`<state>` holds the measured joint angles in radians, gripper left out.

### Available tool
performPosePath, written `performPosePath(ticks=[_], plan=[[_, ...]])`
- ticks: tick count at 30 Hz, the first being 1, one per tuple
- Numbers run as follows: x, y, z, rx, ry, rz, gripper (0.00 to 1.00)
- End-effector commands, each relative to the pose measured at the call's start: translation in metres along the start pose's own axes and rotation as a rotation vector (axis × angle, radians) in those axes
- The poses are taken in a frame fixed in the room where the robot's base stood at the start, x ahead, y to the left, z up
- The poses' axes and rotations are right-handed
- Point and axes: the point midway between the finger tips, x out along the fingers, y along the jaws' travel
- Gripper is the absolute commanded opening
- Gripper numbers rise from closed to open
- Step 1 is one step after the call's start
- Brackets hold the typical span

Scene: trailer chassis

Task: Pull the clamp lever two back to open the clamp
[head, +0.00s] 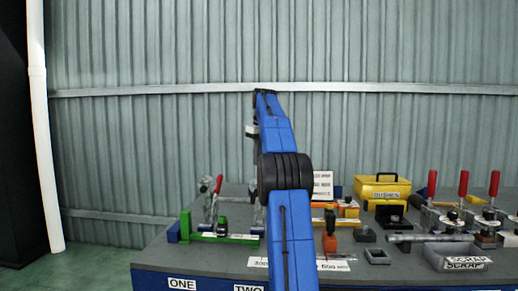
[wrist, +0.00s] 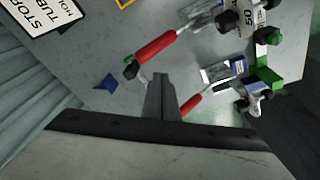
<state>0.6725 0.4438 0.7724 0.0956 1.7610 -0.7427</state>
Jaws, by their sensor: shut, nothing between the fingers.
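In the wrist view my gripper (wrist: 160,84) is shut and empty, with its fingers between two red clamp levers. The larger red lever (wrist: 156,46) lies above the fingertips, apart from them, and looks like clamp two. The smaller red lever (wrist: 192,104) is just right of the fingers; I cannot tell whether it touches. In the head view one red-handled clamp (head: 218,184) stands upright at the left of the bench, above the ONE label (head: 182,284). Clamp two, near the TWO label (head: 248,288), is mostly hidden behind my blue arm, as is my gripper.
A green fixture (head: 222,237) sits at the bench's left front. A yellow box (head: 382,190), a grey scrap bin (head: 455,257) and several red-handled clamps (head: 463,184) stand to the right. A blue block (wrist: 106,83) and a sign (wrist: 44,14) show in the wrist view.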

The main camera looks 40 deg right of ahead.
Motion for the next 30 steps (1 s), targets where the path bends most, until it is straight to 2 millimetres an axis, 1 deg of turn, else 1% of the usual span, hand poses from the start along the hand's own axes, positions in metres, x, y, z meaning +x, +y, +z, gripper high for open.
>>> performPosePath(ticks=[7, 15, 24, 30], plan=[[-0.021, 0.01, -0.007, 0.0, 0.001, 0.001, 0.0], [-0.035, 0.017, -0.012, 0.0, 0.001, 0.0, 0.0], [-0.043, 0.018, -0.012, 0.0, 0.0, 0.0, 0.0], [-0.043, 0.018, -0.012, 0.0, 0.0, 0.0, 0.0]])
